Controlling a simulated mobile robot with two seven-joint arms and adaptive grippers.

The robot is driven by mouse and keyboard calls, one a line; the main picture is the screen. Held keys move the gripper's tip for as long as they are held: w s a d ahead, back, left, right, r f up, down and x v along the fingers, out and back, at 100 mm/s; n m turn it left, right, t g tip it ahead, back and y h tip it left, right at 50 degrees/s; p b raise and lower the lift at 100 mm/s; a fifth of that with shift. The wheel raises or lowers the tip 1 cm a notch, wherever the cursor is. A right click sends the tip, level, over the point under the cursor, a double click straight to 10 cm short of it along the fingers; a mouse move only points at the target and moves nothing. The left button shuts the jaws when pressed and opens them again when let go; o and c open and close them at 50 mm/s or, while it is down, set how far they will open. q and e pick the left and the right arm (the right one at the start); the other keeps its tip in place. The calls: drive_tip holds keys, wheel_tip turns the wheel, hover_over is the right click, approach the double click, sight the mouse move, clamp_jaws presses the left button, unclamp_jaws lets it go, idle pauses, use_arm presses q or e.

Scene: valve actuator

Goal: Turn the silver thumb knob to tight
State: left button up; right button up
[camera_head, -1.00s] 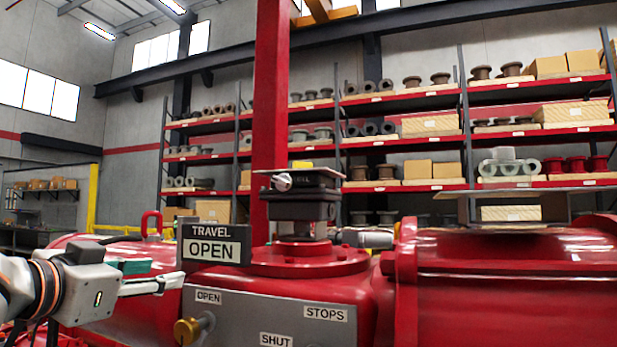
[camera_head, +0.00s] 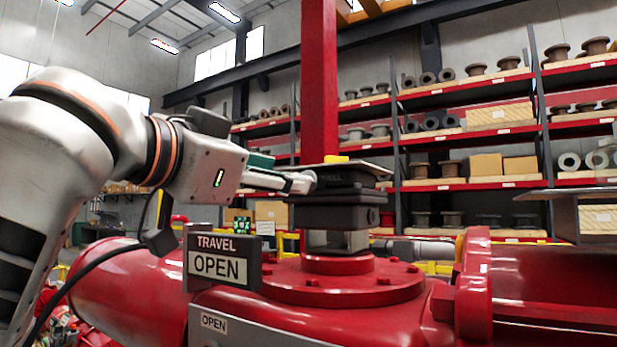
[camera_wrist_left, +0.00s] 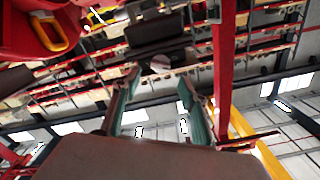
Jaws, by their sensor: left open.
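The silver thumb knob (camera_head: 303,182) is on the left side of the black switch box (camera_head: 335,205) above the red actuator. My left gripper (camera_head: 288,181) reaches in from the left, with its fingertips right at the knob. In the left wrist view, the gripper (camera_wrist_left: 158,78) is open, with its green-padded fingers apart. The knob (camera_wrist_left: 160,64) shows between and just past the fingertips, partly dark and small. I cannot tell whether either finger touches it. My right gripper is not in view.
A TRAVEL OPEN sign (camera_head: 222,258) stands below my left gripper. A thin plate (camera_head: 350,167) with a yellow piece lies over the box. The red actuator body (camera_head: 345,280) fills the space below, and a red post (camera_head: 319,90) rises behind.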

use_arm(q)
drive_tip(key=p+x, duration=0.1)
drive_tip(key=x, duration=0.6)
drive_tip(key=shift+f+p, duration=0.1)
drive_tip(key=shift+p, duration=0.2)
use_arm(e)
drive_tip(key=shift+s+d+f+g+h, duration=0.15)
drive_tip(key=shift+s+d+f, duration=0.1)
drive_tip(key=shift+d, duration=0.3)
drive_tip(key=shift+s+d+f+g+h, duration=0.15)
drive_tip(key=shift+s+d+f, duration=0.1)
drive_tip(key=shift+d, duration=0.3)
use_arm(q)
drive_tip(key=c, duration=1.1)
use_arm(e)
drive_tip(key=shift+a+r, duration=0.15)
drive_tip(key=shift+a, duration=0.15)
